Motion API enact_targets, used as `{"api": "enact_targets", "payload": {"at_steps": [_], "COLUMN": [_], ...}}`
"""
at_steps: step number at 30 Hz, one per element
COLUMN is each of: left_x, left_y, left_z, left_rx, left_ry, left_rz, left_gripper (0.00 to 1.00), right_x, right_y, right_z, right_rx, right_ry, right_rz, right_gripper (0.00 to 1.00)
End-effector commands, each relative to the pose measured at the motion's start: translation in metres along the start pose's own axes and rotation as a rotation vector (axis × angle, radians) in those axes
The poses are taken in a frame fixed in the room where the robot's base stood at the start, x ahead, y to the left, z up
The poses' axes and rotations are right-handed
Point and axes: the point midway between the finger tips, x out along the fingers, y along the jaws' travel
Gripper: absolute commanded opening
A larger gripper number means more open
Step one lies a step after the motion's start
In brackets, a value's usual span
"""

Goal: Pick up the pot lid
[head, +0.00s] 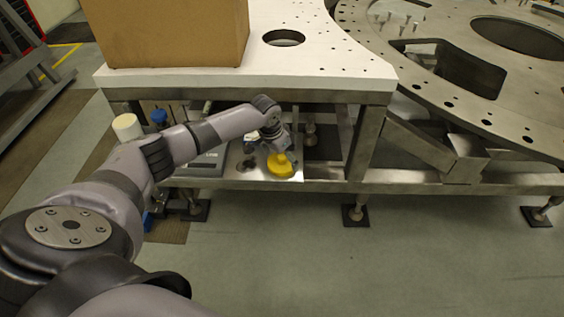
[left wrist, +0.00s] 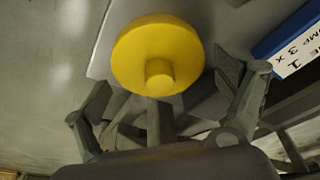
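The pot lid is a yellow round disc with a short knob (head: 281,167). It lies on a light plate on the lower shelf under the white-topped table. My left gripper (head: 266,146) is at the end of the left arm, close to the lid. In the left wrist view the lid (left wrist: 158,50) lies ahead of the gripper, its knob facing the camera. The fingers of the left gripper (left wrist: 165,95) are spread wide, with nothing between their tips that I can see gripped. Whether any finger touches the lid is unclear. My right gripper does not show.
The white tabletop (head: 330,62) overhangs the shelf, and a cardboard box (head: 170,30) stands on it. Table legs (head: 362,150) flank the shelf opening. A blue labelled thing (left wrist: 290,45) is near the right finger. A white cylinder (head: 127,126) stands left. The floor (head: 430,250) in front is clear.

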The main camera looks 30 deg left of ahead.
Motion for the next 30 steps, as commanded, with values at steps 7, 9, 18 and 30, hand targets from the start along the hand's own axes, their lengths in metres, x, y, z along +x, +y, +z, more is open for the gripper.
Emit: {"api": "enact_targets", "payload": {"at_steps": [7, 9, 18, 30], "left_x": [0.000, 0.000, 0.000, -0.012], "left_y": [0.000, 0.000, 0.000, -0.001], "left_z": [0.000, 0.000, 0.000, -0.003], "left_rx": [0.000, 0.000, 0.000, -0.001], "left_ry": [0.000, 0.000, 0.000, 0.001], "left_rz": [0.000, 0.000, 0.000, -0.001], "left_gripper": [0.70, 0.65, 0.48, 0.48], "right_x": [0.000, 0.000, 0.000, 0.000], "right_y": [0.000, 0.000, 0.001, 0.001], "right_z": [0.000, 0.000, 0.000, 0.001], "right_rx": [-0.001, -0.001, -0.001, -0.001], "right_ry": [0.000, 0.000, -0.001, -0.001], "right_rz": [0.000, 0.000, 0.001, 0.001], "right_gripper": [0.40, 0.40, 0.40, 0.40]}}
